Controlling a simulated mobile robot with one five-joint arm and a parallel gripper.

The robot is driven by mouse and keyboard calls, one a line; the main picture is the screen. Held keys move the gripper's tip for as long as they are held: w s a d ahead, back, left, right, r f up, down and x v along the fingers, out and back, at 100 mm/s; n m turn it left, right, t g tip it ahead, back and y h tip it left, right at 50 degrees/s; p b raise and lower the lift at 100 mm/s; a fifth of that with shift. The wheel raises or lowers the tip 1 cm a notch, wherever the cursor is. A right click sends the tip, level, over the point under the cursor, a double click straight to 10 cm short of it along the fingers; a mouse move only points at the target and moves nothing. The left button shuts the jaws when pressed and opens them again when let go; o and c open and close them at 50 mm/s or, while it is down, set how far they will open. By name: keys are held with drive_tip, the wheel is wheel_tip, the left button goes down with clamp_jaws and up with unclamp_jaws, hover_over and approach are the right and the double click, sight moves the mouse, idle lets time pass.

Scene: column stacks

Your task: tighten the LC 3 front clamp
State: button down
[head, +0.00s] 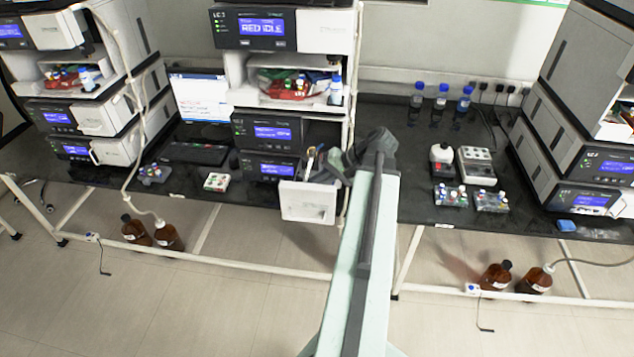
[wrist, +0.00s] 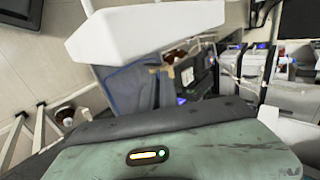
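The LC 3 stack (head: 262,28) stands in the middle of the head view, its top screen reading "RED IDLE". Its lowest unit has a white-fronted compartment (head: 307,203) pulled out towards me. My gripper (head: 322,165) is at the right of this open compartment, at the end of my pale green arm. Its fingers are small and dark there, so their opening is unclear. A small tan part shows beside the gripper, but I cannot tell whether it is the front clamp. In the wrist view, a white block (wrist: 145,30) and a dark blue-grey panel (wrist: 130,88) show close by; gripper fingertips cannot be made out.
A keyboard (head: 195,152) and laptop (head: 200,97) lie left of the stack. Blue-capped bottles (head: 440,98), a grey device (head: 476,165) and vial racks (head: 450,196) stand on the right bench. Other stacks flank both sides. Brown bottles (head: 495,275) stand on the floor.

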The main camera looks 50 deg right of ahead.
drive_tip(key=c, duration=1.6)
unclamp_jaws()
drive_tip(key=shift+a, duration=0.1)
drive_tip(key=p+v, duration=0.5)
drive_tip(key=v, duration=0.3)
drive_tip(key=shift+f, duration=0.1)
